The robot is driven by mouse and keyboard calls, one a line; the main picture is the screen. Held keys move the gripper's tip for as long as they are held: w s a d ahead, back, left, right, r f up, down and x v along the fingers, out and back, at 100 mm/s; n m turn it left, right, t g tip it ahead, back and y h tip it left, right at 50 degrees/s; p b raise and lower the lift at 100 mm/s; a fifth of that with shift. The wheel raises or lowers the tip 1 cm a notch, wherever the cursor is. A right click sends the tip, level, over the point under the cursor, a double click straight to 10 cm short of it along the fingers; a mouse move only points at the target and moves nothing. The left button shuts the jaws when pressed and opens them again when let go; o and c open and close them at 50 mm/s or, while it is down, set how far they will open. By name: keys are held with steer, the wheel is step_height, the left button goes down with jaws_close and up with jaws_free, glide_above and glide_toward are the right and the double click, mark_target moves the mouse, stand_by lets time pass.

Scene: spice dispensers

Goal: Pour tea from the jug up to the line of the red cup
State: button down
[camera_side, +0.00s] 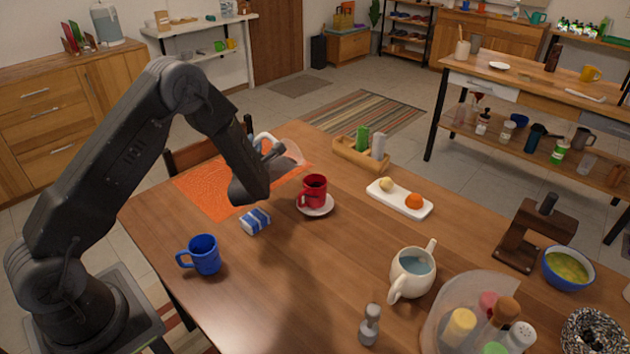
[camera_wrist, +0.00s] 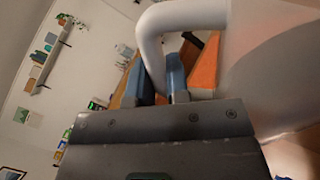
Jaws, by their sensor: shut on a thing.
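The jug (camera_side: 289,151) is whitish, and its lower part is hidden behind my gripper (camera_side: 268,152) in the side view. My gripper is shut on its white handle, beyond the red cup and to its left. In the wrist view, the handle (camera_wrist: 152,45) curves past my gripper's blue fingers (camera_wrist: 160,82), with the pale jug body (camera_wrist: 275,70) at right. The jug looks held above the table; its tilt and contents are unclear. The red cup (camera_side: 314,189) stands upright on a white saucer (camera_side: 316,209). Its line and fill level cannot be made out.
An orange mat (camera_side: 205,192) lies behind my gripper. A blue-and-white block (camera_side: 255,221) and blue mug (camera_side: 203,255) stand nearer. A wooden caddy (camera_side: 350,155) and white tray (camera_side: 392,202) are right of the cup, a cream pot (camera_side: 412,274) in front.

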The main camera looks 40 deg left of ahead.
steer(key=shift+w+d+r+m, duration=0.1)
steer(key=shift+d+r+m, duration=0.05)
steer(key=shift+r+m, duration=0.2)
steer(key=shift+w+d+r+m, duration=0.1)
steer(key=shift+r+m, duration=0.15)
steer(key=shift+r, duration=0.15)
stand_by(1.2)
steer(key=shift+s+a+f+n+g, duration=0.3)
steer(key=shift+s+a+f+n, duration=0.55)
steer(key=shift+f+n, duration=1.15)
steer(key=shift+s+a+f+n+g, duration=0.4)
steer(key=shift+a+f+n, duration=0.65)
steer(key=shift+f+n, duration=0.95)
steer(key=shift+s+a+f+n+g, duration=0.2)
steer(key=shift+s+a+f+n, duration=1)
steer(key=shift+f, duration=1.3)
steer(key=d+r+m+t+h, duration=0.2)
steer(key=d+r+h, duration=0.2)
steer(key=d+r, duration=0.5)
steer(key=s+d+r+m+t+h, duration=0.1)
steer(key=d+r+m+t+h, duration=0.2)
steer(key=d+r, duration=0.7)
steer(key=d+h, duration=0.1)
steer(key=d, duration=0.4)
steer(key=shift+r, duration=0.2)
